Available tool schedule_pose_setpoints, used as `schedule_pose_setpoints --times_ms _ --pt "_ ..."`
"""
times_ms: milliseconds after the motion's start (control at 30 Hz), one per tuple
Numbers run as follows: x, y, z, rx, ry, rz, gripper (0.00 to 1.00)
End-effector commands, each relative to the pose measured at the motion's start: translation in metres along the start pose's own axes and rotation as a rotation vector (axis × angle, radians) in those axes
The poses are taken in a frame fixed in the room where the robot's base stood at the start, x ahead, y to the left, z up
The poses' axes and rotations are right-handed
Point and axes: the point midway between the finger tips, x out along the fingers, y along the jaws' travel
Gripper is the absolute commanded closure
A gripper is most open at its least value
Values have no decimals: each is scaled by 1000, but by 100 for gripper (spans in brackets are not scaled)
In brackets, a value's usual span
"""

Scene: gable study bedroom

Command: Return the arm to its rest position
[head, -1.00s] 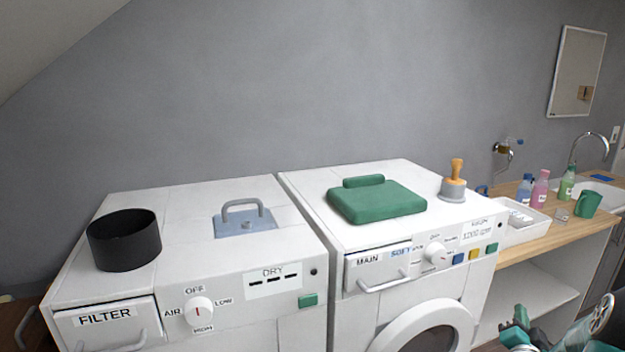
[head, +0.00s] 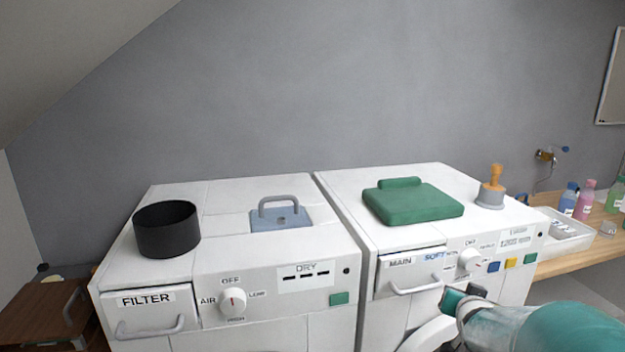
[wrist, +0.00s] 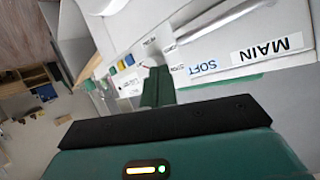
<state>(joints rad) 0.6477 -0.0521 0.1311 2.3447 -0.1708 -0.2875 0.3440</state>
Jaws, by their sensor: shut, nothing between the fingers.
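My gripper (head: 462,294) is in the lower right of the head view, in front of the washing machine (head: 340,200) and just below its MAIN drawer (head: 410,268). Its teal fingers are together with nothing between them. My green and white arm reaches in from the lower right corner and hides part of the round door. In the wrist view the shut fingers (wrist: 157,88) show beyond the dark gripper body, with the upside-down MAIN drawer label beside them. I cannot tell the exact gap between the fingers and the machine front.
The dryer (head: 220,258) stands to the left with a black cylinder (head: 166,230) and a blue handled plate (head: 280,218) on top. A green pad (head: 412,204) and an orange-handled stamp (head: 491,188) sit on the washer. A wooden counter (head: 596,230) with bottles and a white tray (head: 562,232) is at the right.

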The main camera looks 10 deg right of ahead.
Motion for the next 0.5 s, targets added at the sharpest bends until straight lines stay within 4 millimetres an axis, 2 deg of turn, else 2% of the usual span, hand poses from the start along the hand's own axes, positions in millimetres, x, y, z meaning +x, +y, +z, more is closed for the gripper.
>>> schedule_pose_setpoints --times_ms 33,200,267,400,500 --pt "-18 -22 2 -41 -39 -16 100" --pt "-82 -70 26 -169 -209 -53 100" --pt "-108 -84 37 -213 -269 -74 100" --pt "-170 -108 65 -319 -412 -138 100" --pt "-215 -116 86 -396 -510 -194 100"
